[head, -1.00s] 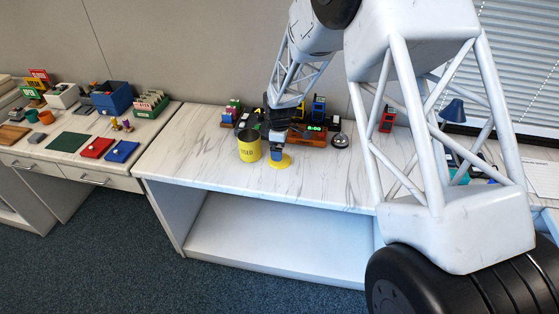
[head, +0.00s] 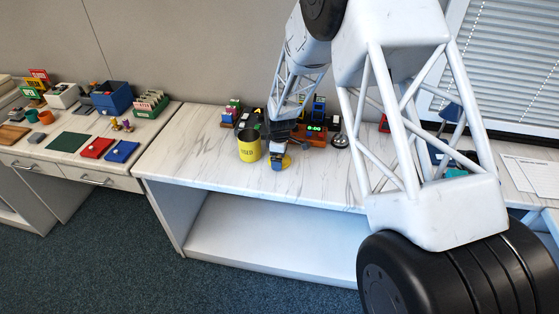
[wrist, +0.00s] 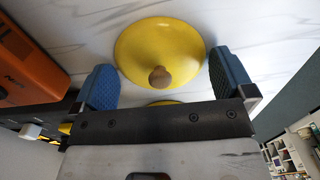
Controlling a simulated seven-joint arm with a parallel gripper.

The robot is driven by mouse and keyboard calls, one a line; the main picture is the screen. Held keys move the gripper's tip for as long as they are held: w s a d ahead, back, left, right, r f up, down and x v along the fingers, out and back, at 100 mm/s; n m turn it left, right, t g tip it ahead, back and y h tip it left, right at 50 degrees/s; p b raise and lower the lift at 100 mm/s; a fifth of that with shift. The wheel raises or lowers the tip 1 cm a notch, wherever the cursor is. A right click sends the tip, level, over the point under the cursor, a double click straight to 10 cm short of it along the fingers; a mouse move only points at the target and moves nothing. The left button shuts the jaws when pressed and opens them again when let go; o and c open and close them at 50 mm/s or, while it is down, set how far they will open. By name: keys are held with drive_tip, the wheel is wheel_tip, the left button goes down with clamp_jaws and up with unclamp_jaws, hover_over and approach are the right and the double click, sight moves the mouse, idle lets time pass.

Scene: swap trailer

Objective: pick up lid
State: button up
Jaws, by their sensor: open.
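The yellow lid (wrist: 160,45) is a round, shallow dome with a wooden knob (wrist: 160,77). It lies on the white marbled counter. In the head view the lid (head: 287,161) shows only in part, mostly hidden by my gripper (head: 278,162). In the wrist view my gripper (wrist: 163,65) is open, with one blue-padded finger on each side of the lid and the knob between them. Contact between fingers and lid cannot be told. The yellow canister (head: 249,149) stands open-topped just left of the gripper.
An orange-brown device with a green display (head: 312,136) stands behind the gripper, with a silver bell (head: 340,141) to its right. An orange body (wrist: 28,62) is close on the left in the wrist view. The counter's front (head: 220,172) is clear.

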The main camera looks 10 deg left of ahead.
drive_tip(key=c, duration=0.9)
drive_tip(key=shift+c, duration=0.4)
drive_tip(key=shift+f, duration=0.1)
drive_tip(key=shift+r, duration=0.55)
clamp_jaws()
drive_tip(key=r, duration=0.2)
drive_tip(key=shift+s+d+r, duration=0.15)
drive_tip(key=shift+s+r, duration=0.1)
drive_tip(key=shift+r, duration=0.05)
drive_tip(key=s+d, duration=0.2)
drive_tip(key=s, duration=0.2)
drive_tip(key=s+d+r, duration=0.1)
drive_tip(key=s+d, duration=0.1)
drive_tip(key=s, duration=0.3)
drive_tip(key=s+d, duration=0.2)
drive_tip(key=s, duration=0.3)
drive_tip(key=shift+d+r, duration=0.15)
drive_tip(key=shift+r, duration=0.1)
